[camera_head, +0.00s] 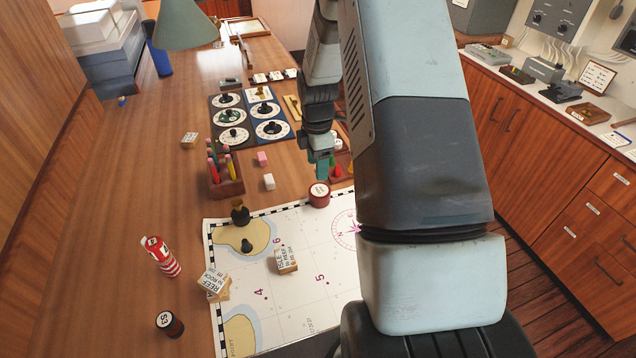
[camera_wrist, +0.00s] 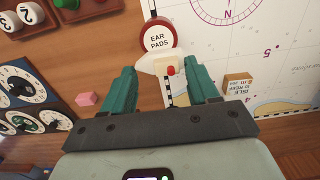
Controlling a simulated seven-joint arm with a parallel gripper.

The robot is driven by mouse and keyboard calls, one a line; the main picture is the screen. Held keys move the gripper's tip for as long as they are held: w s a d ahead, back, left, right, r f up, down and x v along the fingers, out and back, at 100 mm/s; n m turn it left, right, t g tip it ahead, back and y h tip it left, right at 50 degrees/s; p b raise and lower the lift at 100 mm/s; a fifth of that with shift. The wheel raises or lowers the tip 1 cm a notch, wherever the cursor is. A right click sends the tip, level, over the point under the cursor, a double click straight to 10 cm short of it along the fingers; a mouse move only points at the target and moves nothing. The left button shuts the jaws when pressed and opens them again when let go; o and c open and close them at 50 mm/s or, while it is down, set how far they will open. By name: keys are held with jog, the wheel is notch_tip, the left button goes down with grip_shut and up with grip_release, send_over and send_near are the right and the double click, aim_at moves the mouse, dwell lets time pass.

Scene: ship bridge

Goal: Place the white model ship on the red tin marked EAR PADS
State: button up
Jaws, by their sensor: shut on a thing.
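The white model ship (camera_wrist: 150,62), with a small red part on top, sits between the two teal fingers of my gripper (camera_wrist: 163,74) in the wrist view. My gripper is shut on it. The red tin (camera_head: 319,200) stands upright at the chart's far edge in the head view. Its white lid label reads EAR PADS in the wrist view (camera_wrist: 158,37). The ship overlaps the tin's near edge there; I cannot tell whether they touch. In the head view my gripper (camera_head: 322,165) is just beyond the tin, and the ship cannot be made out.
A chart (camera_head: 310,255) carries dark pieces and a wooden block (camera_head: 284,261). A pencil box (camera_head: 226,180), a white block (camera_head: 269,181) and a pink block (camera_head: 262,159) are left of the tin. Dial panels (camera_head: 250,115) lie farther back. The table's left side is mostly clear.

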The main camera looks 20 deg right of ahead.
aim_at(317, 191)
jog(key=shift+f, duration=3.15)
jog(key=shift+f, duration=0.1)
jog(key=o, duration=1)
notch_tip(317, 191, up, 12)
jog(key=shift+r, duration=0.1)
